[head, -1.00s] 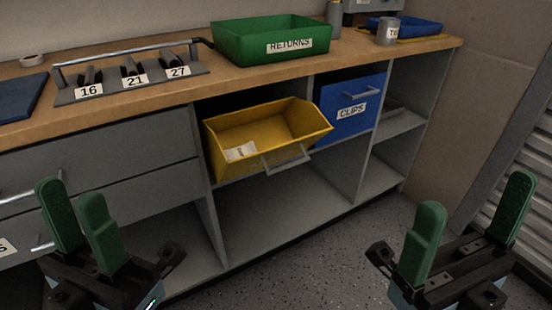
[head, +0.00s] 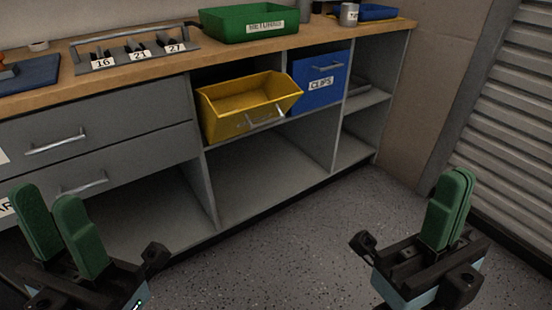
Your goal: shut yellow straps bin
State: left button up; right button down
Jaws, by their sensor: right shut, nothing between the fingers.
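The yellow bin (head: 222,124) is tipped outward in an upper opening of the grey workbench, its open top facing up and its inside looking empty. A pale label, too blurred to read, and a grey bar handle (head: 265,118) are on its front. My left gripper (head: 55,215) is at the lower left, fingers up, with a narrow gap and nothing between them. My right gripper (head: 450,205) is at the lower right, its green fingers together and empty. Both grippers are in front of the bench, well apart from the bin.
The blue CLIPS bin (head: 318,92) sits closed to the right of the yellow bin. A green RETURNS tray (head: 230,35) and a numbered rack (head: 130,57) stand on the benchtop. Grey drawers (head: 90,125) are at left. The floor (head: 300,235) ahead is clear. A ribbed shutter (head: 510,110) is at right.

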aim_at(263, 99)
jog(key=z, duration=0.15)
jog(key=k, duration=0.5)
jog(key=u, duration=1)
jog(key=i, duration=0.85)
jog(key=z, duration=0.5)
jog(key=i, duration=0.65)
jog(key=z, duration=0.6)
